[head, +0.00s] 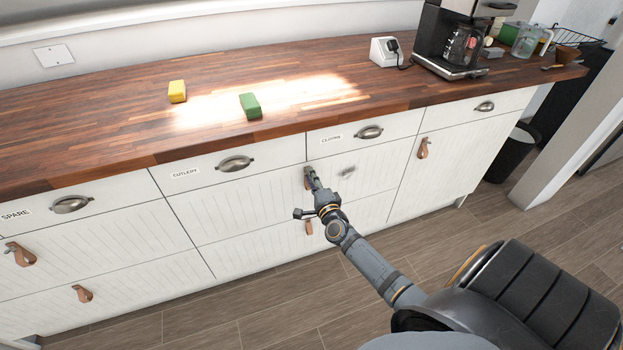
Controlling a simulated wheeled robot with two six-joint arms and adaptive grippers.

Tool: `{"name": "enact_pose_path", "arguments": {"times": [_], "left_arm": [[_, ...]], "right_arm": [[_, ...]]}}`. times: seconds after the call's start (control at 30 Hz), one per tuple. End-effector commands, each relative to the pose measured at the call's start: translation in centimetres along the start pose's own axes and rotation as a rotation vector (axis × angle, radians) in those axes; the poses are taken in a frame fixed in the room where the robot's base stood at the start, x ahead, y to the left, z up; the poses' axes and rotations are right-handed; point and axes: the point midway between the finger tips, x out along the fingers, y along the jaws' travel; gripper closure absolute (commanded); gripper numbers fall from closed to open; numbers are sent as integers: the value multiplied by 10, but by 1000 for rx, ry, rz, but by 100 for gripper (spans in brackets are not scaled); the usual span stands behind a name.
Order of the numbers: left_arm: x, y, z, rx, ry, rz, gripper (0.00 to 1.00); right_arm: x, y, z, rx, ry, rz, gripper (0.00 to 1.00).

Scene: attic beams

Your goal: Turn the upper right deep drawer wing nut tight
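The upper right deep drawer (250,201) is the white grooved front below the drawers labelled CUTLERY and CLOTHS. My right gripper (309,176) is in front of it, near the brown leather pull at its top edge. The fingertips overlap the pull in the head view, and I cannot tell whether they touch it. The fingers look narrow from here, and whether they are open or shut is unclear. I cannot make out a wing nut; the gripper may hide it. My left gripper is not in view.
Another leather pull (309,228) is on the drawer below. Metal cup handles (235,163) stick out from the shallow drawers above. The wooden counter (300,70) overhangs and carries a yellow block (177,91), a green block (250,106) and a coffee maker (455,45).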

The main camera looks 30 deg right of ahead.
Motion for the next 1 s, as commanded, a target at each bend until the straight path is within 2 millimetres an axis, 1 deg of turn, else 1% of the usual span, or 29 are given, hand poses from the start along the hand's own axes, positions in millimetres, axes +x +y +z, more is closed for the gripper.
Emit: {"name": "enact_pose_path", "arguments": {"times": [0.23, 0.3, 0.37, 0.6, 0.7, 0.83, 1.0], "left_arm": [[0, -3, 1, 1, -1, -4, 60], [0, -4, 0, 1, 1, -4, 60], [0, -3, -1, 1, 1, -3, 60], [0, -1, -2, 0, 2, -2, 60], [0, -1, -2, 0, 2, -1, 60], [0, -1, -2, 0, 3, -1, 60], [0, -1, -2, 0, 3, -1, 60]], "right_arm": [[0, 0, 0, 0, 0, 1, 73], [-4, 1, 0, 0, -1, 1, 73], [-11, 1, 0, 0, -1, 2, 73], [-54, 1, 0, -1, -1, 2, 73], [-68, 1, 0, -1, -1, 2, 73], [-78, 0, 0, -1, 0, 1, 73], [-81, 0, 0, 0, 0, -1, 73]]}}
